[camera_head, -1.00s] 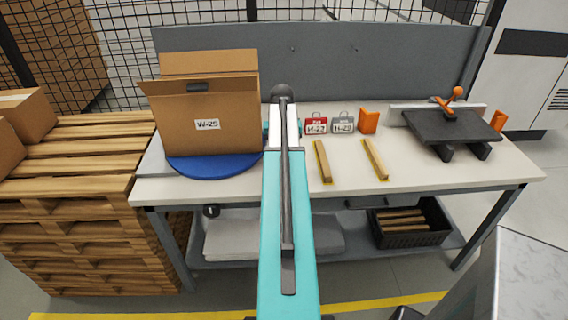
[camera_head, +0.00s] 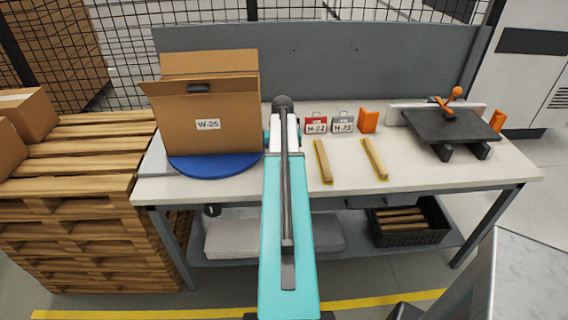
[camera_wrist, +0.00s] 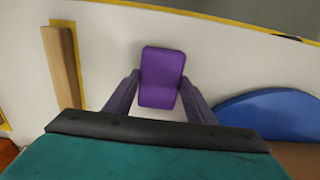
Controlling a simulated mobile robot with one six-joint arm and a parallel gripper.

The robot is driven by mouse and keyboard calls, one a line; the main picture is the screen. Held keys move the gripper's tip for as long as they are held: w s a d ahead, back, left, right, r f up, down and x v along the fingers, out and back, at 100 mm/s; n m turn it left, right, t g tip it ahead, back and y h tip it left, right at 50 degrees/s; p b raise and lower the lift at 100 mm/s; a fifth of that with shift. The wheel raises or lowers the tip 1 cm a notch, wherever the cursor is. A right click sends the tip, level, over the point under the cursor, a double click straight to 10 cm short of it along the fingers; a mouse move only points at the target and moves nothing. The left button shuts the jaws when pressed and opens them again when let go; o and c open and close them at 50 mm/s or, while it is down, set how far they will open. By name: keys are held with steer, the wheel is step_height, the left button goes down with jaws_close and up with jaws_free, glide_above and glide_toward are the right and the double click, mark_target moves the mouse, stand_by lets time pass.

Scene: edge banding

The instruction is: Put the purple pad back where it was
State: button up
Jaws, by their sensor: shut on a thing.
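The purple pad (camera_wrist: 161,77) shows in the wrist view between the two dark purple fingers of my gripper (camera_wrist: 160,92), over the pale table top. My gripper is shut on the pad. Whether the pad touches the table is not clear. In the head view my teal arm reaches over the table and hides both the pad and the gripper.
A cardboard box (camera_head: 212,130) stands on a blue disc (camera_head: 213,164), left of my arm. Right of it are red (camera_head: 316,123) and grey (camera_head: 343,124) tags, an orange block (camera_head: 368,120) and wooden strips (camera_head: 323,161) (camera_head: 374,158). A dark fixture (camera_head: 449,128) stands far right.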

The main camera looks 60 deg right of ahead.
steer(key=o, duration=1)
steer(key=shift+r, duration=0.2)
steer(key=shift+r+b, duration=1.3)
steer(key=shift+r, duration=4.6)
